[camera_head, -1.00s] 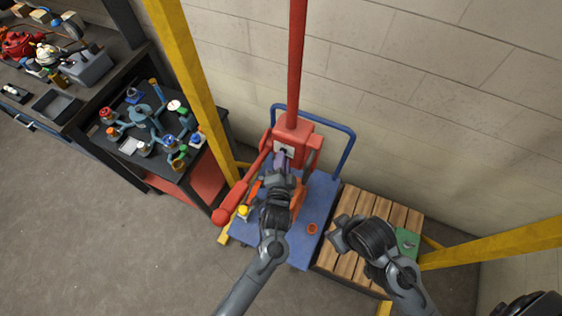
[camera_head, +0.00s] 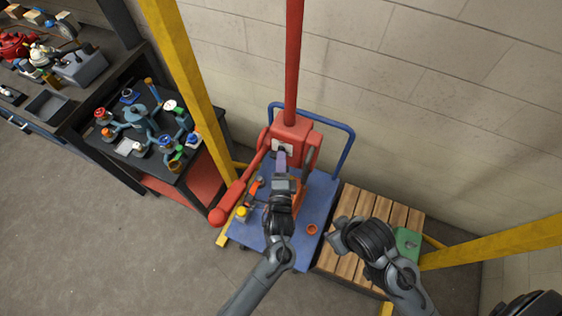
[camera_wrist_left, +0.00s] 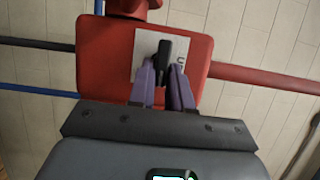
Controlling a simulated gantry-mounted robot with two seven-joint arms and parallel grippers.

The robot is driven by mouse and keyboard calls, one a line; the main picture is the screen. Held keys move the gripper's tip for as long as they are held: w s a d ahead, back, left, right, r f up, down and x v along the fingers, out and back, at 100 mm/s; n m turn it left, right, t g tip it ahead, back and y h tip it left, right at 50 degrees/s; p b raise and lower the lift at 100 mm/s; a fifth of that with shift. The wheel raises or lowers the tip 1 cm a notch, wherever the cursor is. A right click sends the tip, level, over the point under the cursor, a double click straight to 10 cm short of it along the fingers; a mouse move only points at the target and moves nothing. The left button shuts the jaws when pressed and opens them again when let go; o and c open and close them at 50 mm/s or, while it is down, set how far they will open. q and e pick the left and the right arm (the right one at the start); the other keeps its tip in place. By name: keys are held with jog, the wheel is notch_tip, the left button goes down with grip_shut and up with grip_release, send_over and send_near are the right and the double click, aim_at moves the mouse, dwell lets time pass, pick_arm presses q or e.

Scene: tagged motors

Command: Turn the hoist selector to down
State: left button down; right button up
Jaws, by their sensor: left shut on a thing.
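The hoist selector is a small black lever (camera_wrist_left: 165,56) on a white plate (camera_wrist_left: 188,48) on the red hoist housing (camera_head: 292,133). Part of a printed label, seemingly "UP", shows to the right of the lever in the left wrist view. My left gripper (camera_head: 281,153) reaches the plate from the front. Its purple fingers (camera_wrist_left: 163,78) are shut on the lever, one on each side, and cover its lower part. My right gripper (camera_head: 338,240) hangs over the wooden pallet, away from the selector; its fingers are not clear.
A red post rises from the housing, and a red handle (camera_head: 228,200) sticks out to the left. The blue cart (camera_head: 322,190) stands below. Yellow posts flank the hoist. A wooden pallet (camera_head: 350,205) is at the right; a dark parts table (camera_head: 115,155) is at the left.

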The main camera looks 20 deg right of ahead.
pick_arm(q)
jog(key=c, duration=1.1)
grip_release()
jog(key=shift+c, duration=0.2)
jog(key=shift+s, duration=0.1)
jog(key=v, duration=1)
jog(key=shift+s+b, duration=0.25)
jog(key=shift+b, duration=0.1)
jog(key=shift+a, duration=0.15)
